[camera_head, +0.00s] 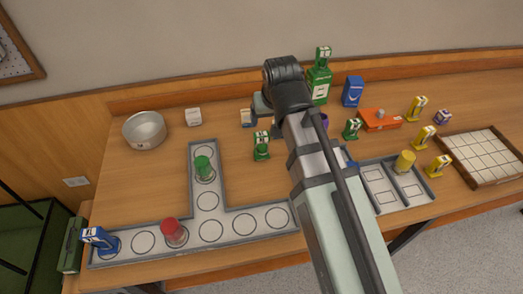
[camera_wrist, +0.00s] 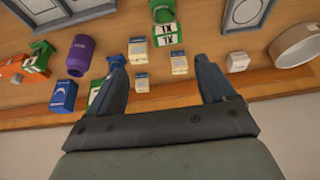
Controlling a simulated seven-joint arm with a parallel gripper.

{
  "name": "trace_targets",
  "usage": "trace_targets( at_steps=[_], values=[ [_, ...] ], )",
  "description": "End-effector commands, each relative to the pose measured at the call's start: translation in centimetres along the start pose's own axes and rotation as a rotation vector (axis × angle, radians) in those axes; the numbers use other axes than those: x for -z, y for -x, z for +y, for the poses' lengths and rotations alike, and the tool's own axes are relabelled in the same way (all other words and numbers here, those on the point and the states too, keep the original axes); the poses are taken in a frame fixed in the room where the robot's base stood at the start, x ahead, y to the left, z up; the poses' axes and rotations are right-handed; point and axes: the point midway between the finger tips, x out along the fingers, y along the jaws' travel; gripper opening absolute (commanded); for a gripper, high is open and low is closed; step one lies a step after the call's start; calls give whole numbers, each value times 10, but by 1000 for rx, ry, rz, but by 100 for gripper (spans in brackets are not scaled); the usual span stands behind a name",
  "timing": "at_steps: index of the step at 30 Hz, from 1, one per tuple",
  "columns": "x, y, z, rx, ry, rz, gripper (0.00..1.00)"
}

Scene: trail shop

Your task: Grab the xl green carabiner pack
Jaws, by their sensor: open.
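The green carabiner pack with a white XL label (camera_wrist: 168,32) stands near the top middle of the wrist view, beyond my fingertips. In the head view a green pack (camera_head: 261,147), apparently the same one, stands on the table left of my arm. My gripper (camera_wrist: 158,62) is open and empty, its fingers apart, with small white-and-tan boxes (camera_wrist: 179,65) showing between them. In the head view my gripper (camera_head: 262,104) is partly hidden by my wrist. Another green pack (camera_head: 352,128) stands right of my arm; its label is too small to read.
A green box (camera_head: 319,86) with a small green pack on top and a blue box (camera_head: 353,91) stand behind my arm. A metal pot (camera_head: 145,130) is at left. A grey T-shaped tray (camera_head: 218,191) holds green and red items. Yellow packs (camera_head: 423,138) stand at right.

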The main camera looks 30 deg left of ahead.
Motion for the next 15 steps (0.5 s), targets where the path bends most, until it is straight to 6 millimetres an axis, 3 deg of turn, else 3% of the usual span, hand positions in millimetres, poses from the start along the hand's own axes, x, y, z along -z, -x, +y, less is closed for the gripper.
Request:
trace_targets(
  at_steps=[5, 15],
  values=[
    [-4, -2, -9, -3, 12, -3, 83],
    [-3, -42, -9, -3, 12, -4, 83]
  ],
)
